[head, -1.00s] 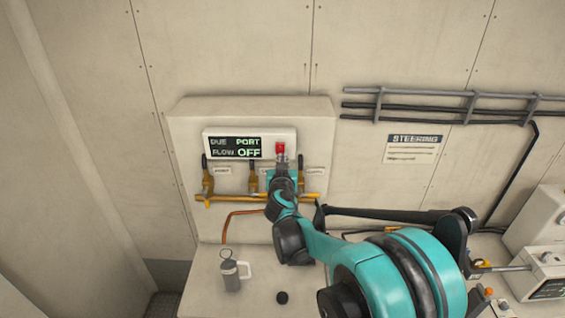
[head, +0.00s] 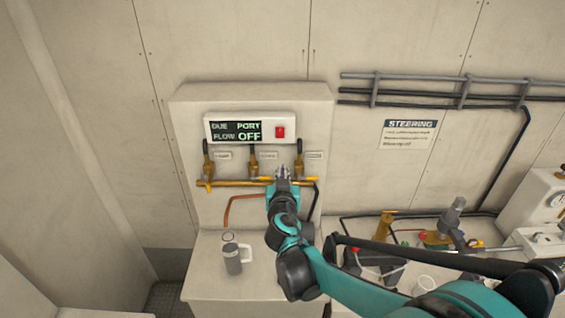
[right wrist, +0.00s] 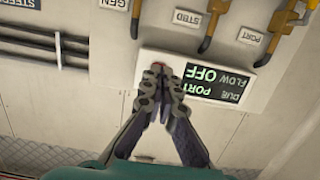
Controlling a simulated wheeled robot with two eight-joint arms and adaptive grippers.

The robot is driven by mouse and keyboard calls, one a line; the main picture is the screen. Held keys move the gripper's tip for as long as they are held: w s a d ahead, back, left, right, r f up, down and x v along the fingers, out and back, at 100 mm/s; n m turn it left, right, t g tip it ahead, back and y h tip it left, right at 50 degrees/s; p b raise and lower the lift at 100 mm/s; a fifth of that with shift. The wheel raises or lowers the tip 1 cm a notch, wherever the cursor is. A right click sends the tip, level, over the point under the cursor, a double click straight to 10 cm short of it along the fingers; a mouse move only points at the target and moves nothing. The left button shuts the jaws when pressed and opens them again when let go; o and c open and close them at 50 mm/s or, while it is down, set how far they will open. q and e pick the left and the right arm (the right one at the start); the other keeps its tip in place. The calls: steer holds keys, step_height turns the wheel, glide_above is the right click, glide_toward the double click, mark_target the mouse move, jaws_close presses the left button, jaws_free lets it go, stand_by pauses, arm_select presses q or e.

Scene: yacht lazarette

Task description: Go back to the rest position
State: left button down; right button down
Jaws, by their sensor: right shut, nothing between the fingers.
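My right gripper (head: 283,174) is in front of the valve panel, below the display box, with its fingers shut and empty. In the right wrist view my right gripper's fingertips (right wrist: 160,72) meet in front of the display box (right wrist: 187,62), and they mostly cover the red button there. In the head view the red button (head: 280,132) shows clear on the right of the display box (head: 205,127), apart from the gripper. The display reads DUE PORT, FLOW OFF. My left gripper is not in view.
Brass valves (head: 253,160) stand along a brass pipe (head: 235,183) close to the gripper. Pipes, a winch-like part (head: 452,218) and a white cup (head: 424,284) crowd the right. Cable rails (head: 465,92) run along the wall.

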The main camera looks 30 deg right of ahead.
steer(key=s+a+f+n+g+y+b, duration=0.2)
steer(key=s+a+f+b, duration=0.4)
steer(key=f, duration=0.5)
steer(key=s+a+f+n+g+y+b, duration=0.2)
steer(key=s+a+f+b, duration=0.4)
steer(key=f, duration=0.5)
steer(key=s+a+f+n+g+y+b, duration=0.2)
steer(key=s+a+f+g+y+b, duration=0.1)
steer(key=s+a+f+b, duration=0.3)
step_height(320, 180, down, 5)
steer(key=s+y+b, duration=0.1)
steer(key=s+b, duration=0.1)
steer(key=b, duration=0.2)
steer(key=shift+s, duration=0.2)
steer(key=shift+f, duration=0.15)
